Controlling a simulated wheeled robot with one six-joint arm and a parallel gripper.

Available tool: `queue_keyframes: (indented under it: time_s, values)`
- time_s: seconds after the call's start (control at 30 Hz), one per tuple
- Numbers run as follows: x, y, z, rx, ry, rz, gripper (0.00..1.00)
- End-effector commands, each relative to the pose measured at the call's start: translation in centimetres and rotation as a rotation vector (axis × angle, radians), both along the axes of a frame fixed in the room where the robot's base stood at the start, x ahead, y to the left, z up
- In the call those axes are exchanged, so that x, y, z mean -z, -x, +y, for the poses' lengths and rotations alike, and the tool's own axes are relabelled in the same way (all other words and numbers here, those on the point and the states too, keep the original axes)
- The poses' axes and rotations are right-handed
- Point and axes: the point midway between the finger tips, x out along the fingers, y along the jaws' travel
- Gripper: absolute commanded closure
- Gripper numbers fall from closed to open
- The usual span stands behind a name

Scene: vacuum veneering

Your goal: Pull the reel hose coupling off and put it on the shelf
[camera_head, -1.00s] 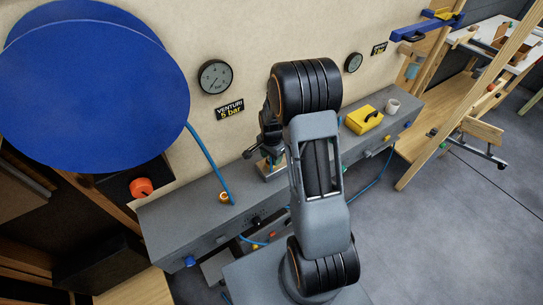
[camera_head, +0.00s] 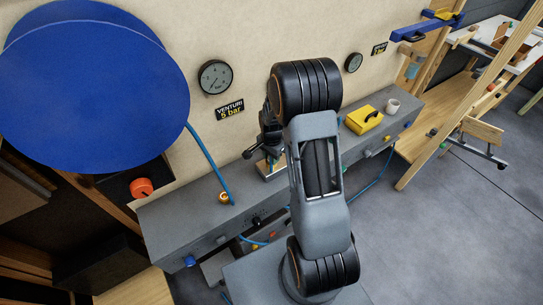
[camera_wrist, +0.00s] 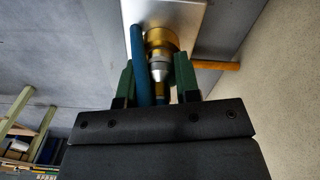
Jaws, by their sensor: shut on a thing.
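My gripper (camera_wrist: 155,78) has two green fingers, shut on a coupling (camera_wrist: 160,70) of silver and brass. In the wrist view, the coupling lines up with a wide brass fitting (camera_wrist: 160,40) on a pale metal plate (camera_wrist: 195,18). I cannot tell whether the two are joined or just touching. A blue hose (camera_wrist: 140,75) runs between the fingers, beside the coupling. In the head view, my gripper (camera_head: 271,150) is over the grey shelf (camera_head: 185,215), close to the wall, and my arm partly hides it. The blue hose from the reel (camera_head: 100,90) drops to a brass fitting (camera_head: 224,197) on the shelf.
A yellow box (camera_head: 363,120) and a white cup (camera_head: 392,106) stand on the shelf to the right. Gauges (camera_head: 215,77) and a venturi sign (camera_head: 230,110) are on the wall behind. Between the brass fitting and my gripper the shelf top is mostly bare.

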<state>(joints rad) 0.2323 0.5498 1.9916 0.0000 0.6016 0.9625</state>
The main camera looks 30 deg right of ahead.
Motion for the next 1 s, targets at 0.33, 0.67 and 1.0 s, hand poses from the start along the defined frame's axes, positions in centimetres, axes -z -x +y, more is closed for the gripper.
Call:
queue_keyframes:
  time_s: [0.33,0.67,1.0]
  values:
    - [-1.5,-0.1,0.0,0.000,0.001,-0.001,0.98]
    - [-2.9,-0.1,0.0,0.000,0.000,-0.002,0.98]
    - [-3.8,0.0,0.0,0.000,0.001,-0.001,0.98]
